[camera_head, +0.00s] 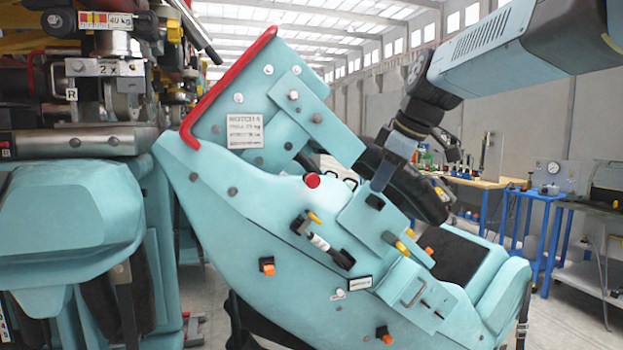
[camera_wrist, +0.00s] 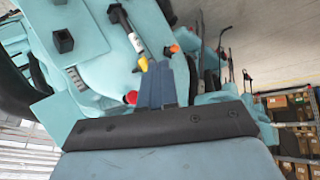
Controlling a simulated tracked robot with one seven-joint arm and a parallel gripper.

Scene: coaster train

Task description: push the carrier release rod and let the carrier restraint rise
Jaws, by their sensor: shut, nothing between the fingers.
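The teal carrier (camera_head: 265,215) fills the middle of the head view. A black-and-white rod (camera_head: 320,243) lies on its side, with a yellow piece (camera_head: 314,217) near its upper end. The rod also shows in the wrist view (camera_wrist: 128,32). I cannot tell if it is the release rod. My gripper is shut and empty, pointing down beside the carrier's upper side. In the wrist view its fingertips (camera_wrist: 158,66) appear close to the yellow piece; contact cannot be told.
A red knob (camera_head: 312,180) and orange-tipped fittings (camera_head: 267,266) stick out of the carrier. Another teal seat unit (camera_head: 70,230) and machinery stand at the left. Workbenches (camera_head: 490,182) stand behind at the right. Grey floor (camera_head: 590,320) is open at the lower right.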

